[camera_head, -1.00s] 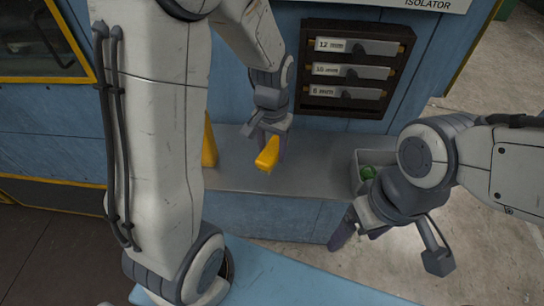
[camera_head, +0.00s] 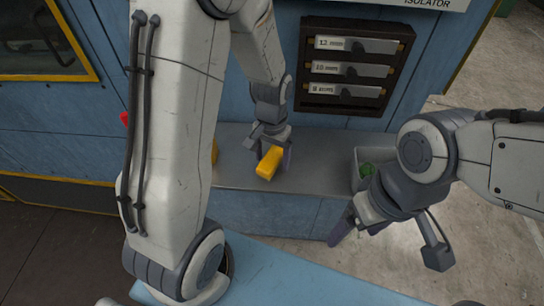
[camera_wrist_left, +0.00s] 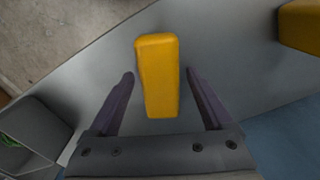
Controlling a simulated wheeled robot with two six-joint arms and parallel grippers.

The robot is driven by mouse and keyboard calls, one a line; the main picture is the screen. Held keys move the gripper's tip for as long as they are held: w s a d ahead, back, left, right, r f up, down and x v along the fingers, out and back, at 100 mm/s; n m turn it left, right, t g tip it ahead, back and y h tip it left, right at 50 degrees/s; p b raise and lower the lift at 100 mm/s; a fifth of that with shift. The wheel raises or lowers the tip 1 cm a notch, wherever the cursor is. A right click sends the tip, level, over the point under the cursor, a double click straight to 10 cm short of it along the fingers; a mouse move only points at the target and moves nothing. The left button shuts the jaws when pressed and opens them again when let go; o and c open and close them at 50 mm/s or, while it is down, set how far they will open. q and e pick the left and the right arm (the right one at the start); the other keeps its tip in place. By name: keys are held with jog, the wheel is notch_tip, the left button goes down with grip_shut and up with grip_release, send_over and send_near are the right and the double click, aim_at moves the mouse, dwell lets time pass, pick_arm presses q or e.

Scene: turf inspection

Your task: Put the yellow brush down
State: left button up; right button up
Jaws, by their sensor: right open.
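The yellow brush (camera_head: 268,162) is a plain yellow block over the grey metal shelf (camera_head: 318,187). My left gripper (camera_head: 267,150) is around it, pointing down. In the left wrist view the brush (camera_wrist_left: 157,76) sits between the two fingers of my left gripper (camera_wrist_left: 160,74), with a gap on each side, so the jaws are open. It seems to rest on the shelf, but its underside is hidden. My right gripper (camera_head: 389,246) is open and empty, in front of the shelf's right end.
A second yellow object (camera_wrist_left: 301,25) is at the wrist view's right edge; my left arm mostly hides it in the head view. A grey bin (camera_head: 361,180) with green items stands at the shelf's right end. A rack (camera_head: 353,68) of labelled slots hangs behind.

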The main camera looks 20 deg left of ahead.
aim_at(272, 157)
pick_arm(q)
notch_tip(272, 157, up, 12)
jog(key=s+d+m, duration=0.3)
jog(key=s+d, duration=0.3)
jog(key=s, duration=0.3)
jog(key=s+d+m+h, duration=0.1)
jog(key=s+d+m, duration=0.2)
jog(key=s+d, duration=0.3)
jog(key=s, duration=0.3)
jog(key=shift+d+b, duration=0.25)
jog(key=shift+b, duration=0.05)
